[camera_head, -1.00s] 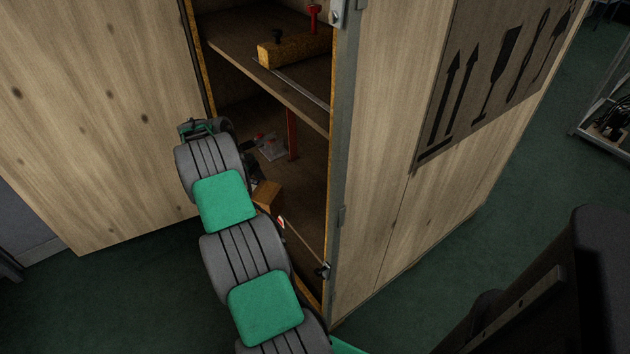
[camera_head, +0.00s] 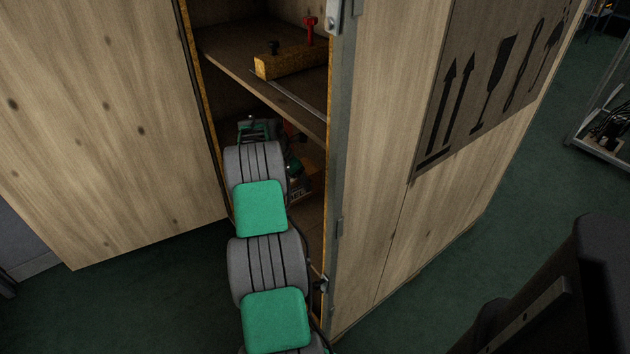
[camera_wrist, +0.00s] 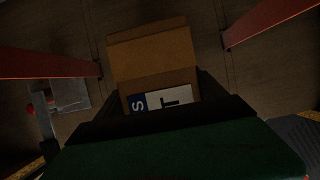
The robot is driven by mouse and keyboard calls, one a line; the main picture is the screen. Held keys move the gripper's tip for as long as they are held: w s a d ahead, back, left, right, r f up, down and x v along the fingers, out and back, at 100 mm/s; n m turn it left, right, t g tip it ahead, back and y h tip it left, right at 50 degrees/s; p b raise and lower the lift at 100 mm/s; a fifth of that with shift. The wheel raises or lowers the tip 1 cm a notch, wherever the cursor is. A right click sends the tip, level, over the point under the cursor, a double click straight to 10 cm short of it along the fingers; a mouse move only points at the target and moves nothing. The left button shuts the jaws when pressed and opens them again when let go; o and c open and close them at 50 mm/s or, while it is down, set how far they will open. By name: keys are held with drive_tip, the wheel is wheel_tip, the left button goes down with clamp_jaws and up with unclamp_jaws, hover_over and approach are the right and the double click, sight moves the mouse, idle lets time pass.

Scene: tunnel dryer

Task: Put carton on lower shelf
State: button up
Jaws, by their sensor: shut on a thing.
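The carton (camera_wrist: 152,58) is a small brown box with a white label and a blue strip. My gripper (camera_wrist: 158,88) is shut on it, with dark fingers at its two sides in the wrist view. In the head view a bit of the carton (camera_head: 303,188) shows beside my arm, inside the cabinet's lower compartment. The lower shelf (camera_head: 311,222) is a dark brown board, largely hidden by my arm; it also lies below the carton in the wrist view (camera_wrist: 205,25). I cannot tell whether the carton touches it.
The upper shelf (camera_head: 225,55) bears a yellow-brown block (camera_head: 290,62) and a red-handled tool (camera_head: 310,30). Red bars (camera_wrist: 45,63) stand left and right of the carton in the wrist view. A grey item with a red knob (camera_wrist: 65,96) is at left. The open door (camera_head: 100,130) flanks the opening.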

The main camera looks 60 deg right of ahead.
drive_tip(key=s+d, duration=0.1)
drive_tip(key=d, duration=0.1)
drive_tip(key=s+d, duration=0.1)
drive_tip(key=d, duration=0.1)
drive_tip(key=s+d, duration=0.1)
drive_tip(key=d, duration=0.1)
drive_tip(key=shift+d+r, duration=0.15)
drive_tip(key=shift+d, duration=0.05)
wheel_tip(320, 180, down, 4)
drive_tip(key=shift+s+r+b, duration=0.1)
drive_tip(key=shift+r+b, duration=0.05)
drive_tip(key=shift+b, duration=0.9)
drive_tip(key=shift+r, duration=0.1)
drive_tip(key=o, duration=2)
drive_tip(key=shift+f, duration=0.25)
drive_tip(key=shift+o, duration=0.2)
drive_tip(key=shift+r, duration=0.1)
